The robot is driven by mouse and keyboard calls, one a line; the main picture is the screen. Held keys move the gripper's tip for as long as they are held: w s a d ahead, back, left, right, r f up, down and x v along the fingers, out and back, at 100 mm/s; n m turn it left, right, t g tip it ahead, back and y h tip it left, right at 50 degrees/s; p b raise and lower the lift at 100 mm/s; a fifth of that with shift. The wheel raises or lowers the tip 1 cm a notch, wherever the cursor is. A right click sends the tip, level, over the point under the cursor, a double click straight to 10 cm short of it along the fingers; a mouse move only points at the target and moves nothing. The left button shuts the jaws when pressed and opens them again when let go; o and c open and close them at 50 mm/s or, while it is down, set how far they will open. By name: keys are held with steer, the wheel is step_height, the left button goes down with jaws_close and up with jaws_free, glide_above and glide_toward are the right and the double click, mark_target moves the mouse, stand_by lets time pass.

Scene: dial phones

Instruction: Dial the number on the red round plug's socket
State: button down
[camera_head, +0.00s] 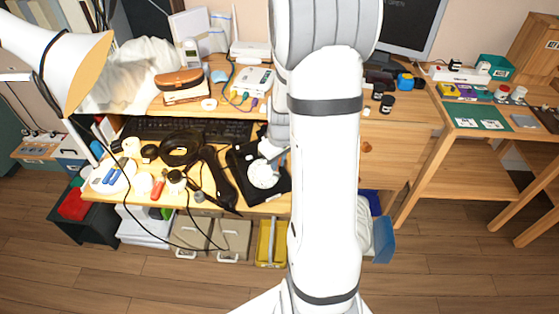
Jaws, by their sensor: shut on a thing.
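A black phone (278,186) with a white round dial (263,174) lies on the desk, left of my arm. My gripper (270,150) is at the dial's upper edge, small in view and partly covered by my own arm. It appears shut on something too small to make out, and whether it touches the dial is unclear. A black handset (220,180) lies left of the phone. On the right table are small red and white round items (519,92) and a white power strip (458,74) with plugs. No socket number is readable.
A black keyboard (190,128) lies behind the phone. Cables, a coiled black cord (181,147) and small tools crowd the desk's left. A lamp (62,60) overhangs the left side. A green mat (478,117) lies on the right table. Floor in front is clear.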

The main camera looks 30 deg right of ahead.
steer(key=shift+r, duration=0.1)
step_height(320, 180, up, 6)
steer(key=s+p, duration=0.2)
steer(key=p, duration=0.2)
steer(key=shift+s, duration=0.4)
steer(key=shift+a+r, duration=0.1)
stand_by(0.9)
